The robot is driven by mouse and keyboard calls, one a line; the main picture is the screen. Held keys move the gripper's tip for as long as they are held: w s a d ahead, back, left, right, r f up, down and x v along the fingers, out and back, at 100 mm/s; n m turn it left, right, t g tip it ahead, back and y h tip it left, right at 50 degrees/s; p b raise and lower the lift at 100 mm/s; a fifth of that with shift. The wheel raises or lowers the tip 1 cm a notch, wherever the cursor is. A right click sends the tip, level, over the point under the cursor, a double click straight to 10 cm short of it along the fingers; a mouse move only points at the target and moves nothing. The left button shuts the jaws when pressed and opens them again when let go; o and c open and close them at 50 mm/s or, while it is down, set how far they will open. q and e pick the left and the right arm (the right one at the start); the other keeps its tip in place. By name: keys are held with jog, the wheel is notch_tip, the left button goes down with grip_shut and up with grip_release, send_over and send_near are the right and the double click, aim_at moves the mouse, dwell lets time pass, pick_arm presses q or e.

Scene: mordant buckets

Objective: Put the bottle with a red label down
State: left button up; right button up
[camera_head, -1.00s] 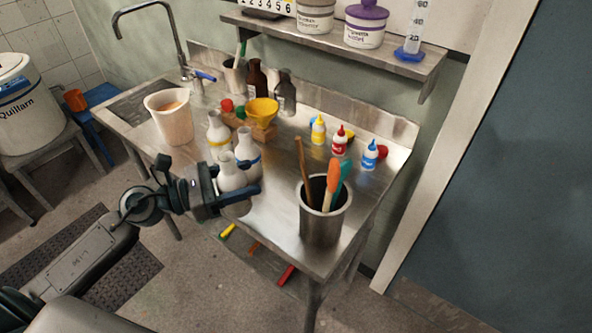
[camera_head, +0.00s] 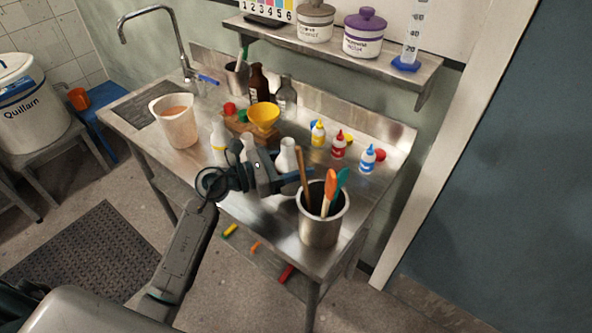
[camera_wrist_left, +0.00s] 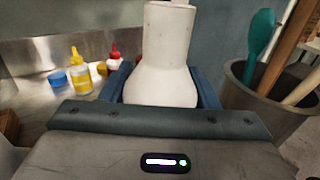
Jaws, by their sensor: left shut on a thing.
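My left gripper (camera_head: 291,178) is shut on a white bottle (camera_head: 287,156) with a narrow neck and wide base. In the left wrist view the held bottle (camera_wrist_left: 166,60) stands upright between the blue fingers. Its label is not visible, so I cannot see the red. It is over the steel table (camera_head: 255,212), left of the steel utensil pot; I cannot tell whether its base touches the surface. Two similar white bottles stand to its left, one with a yellow band (camera_head: 218,141) and one (camera_head: 247,147) partly behind my gripper. My right gripper is not in view.
The steel pot (camera_head: 322,228) with wooden and coloured utensils is close on the right. Behind stand yellow, red and blue-capped squeeze bottles (camera_head: 338,147). A yellow bowl (camera_head: 263,117), brown bottle (camera_head: 258,85) and white jug (camera_head: 175,122) are further back and left.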

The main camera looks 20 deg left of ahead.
pick_arm(q)
notch_tip(320, 180, down, 4)
jog(key=b, duration=0.2)
jog(key=shift+r+b, duration=0.15)
jog(key=shift+b, duration=0.15)
jog(key=shift+r, duration=0.1)
jog(key=o, duration=1.2)
